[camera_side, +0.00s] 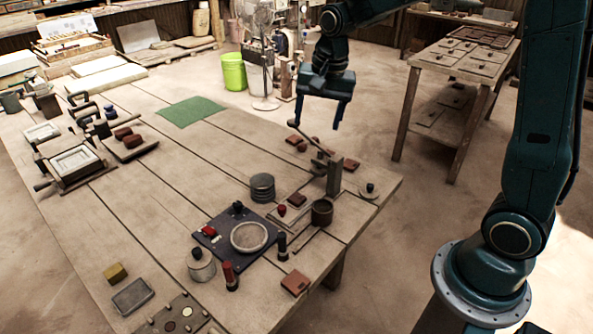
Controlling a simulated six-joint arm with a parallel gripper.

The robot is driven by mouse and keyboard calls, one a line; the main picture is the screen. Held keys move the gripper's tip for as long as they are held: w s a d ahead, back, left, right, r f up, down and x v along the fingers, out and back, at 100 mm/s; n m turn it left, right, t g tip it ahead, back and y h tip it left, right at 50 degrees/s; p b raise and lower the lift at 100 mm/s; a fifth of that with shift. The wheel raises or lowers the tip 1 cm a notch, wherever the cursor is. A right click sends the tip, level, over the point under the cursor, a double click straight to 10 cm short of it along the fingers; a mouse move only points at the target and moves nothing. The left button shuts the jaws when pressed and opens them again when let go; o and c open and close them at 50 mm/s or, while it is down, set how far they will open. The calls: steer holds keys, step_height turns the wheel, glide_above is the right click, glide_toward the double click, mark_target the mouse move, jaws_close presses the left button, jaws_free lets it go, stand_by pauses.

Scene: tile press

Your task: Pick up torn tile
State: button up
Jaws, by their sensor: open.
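My gripper (317,125) hangs in the air above the far right part of the wooden table, fingers pointing down, open and empty. Small reddish-brown tiles lie on the table. One tile (295,283) is at the near right edge. Another tile (297,198) lies by the lever press (334,176). A further tile (351,165) lies at the far right edge, and several small brown pieces (294,140) lie below the gripper, partly behind the press lever. I cannot tell from this view which tile is torn.
The press's raised lever stands just below my gripper. A dark cup (322,212), a grey stack of discs (263,187) and a blue board (208,240) with a round dish (249,237) crowd the near side. A green mat (191,111) lies further left, with bare planks around it.

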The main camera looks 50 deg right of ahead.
steer(key=w+d+f+m+g, duration=0.1)
steer(key=w+d+f+m, duration=0.25)
steer(key=w+f, duration=0.4)
steer(key=m+g, duration=0.1)
steer(key=m, duration=0.2)
glide_above(297, 197)
step_height(297, 197, down, 10)
steer(key=r, duration=0.1)
steer(key=shift+w+d+f, duration=0.1)
steer(key=shift+f, duration=0.2)
steer(key=shift+f, duration=6.85)
steer(key=shift+c, duration=0.3)
steer(key=c, duration=1)
